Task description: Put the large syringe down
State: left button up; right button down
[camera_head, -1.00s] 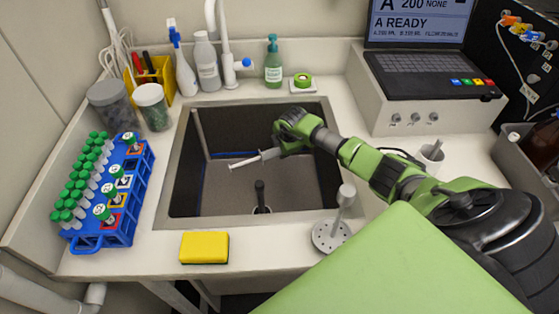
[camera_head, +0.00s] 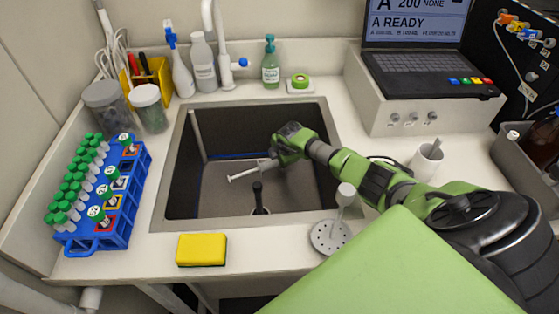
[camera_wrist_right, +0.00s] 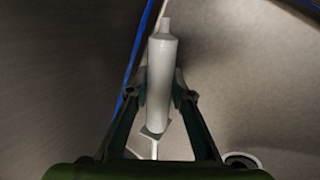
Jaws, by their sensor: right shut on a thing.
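The large syringe (camera_head: 248,174) is white and lies nearly level, its thin plunger end pointing left in the head view. My right gripper (camera_head: 276,158) is shut on its barrel, inside the dark sink (camera_head: 240,224). In the right wrist view, the syringe barrel (camera_wrist_right: 161,75) sits between the two fingers of the gripper (camera_wrist_right: 160,97), with its nozzle pointing up the picture. The sink floor shows behind it; I cannot tell whether the syringe touches it. My left gripper is not in view.
A blue tube rack (camera_head: 125,200) is left of the sink, a yellow sponge (camera_head: 202,248) in front. A perforated metal disc with a stem (camera_head: 330,237) sits at the front right. A tap (camera_head: 225,65) stands behind.

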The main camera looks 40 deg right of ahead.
jog(key=c, duration=1.8)
grip_release()
jog(key=shift+r+p, duration=0.45)
jog(key=shift+r, duration=0.05)
jog(key=p+v, duration=0.1)
jog(key=v, duration=1.1)
jog(key=shift+r, duration=0.2)
jog(key=shift+w, duration=0.1)
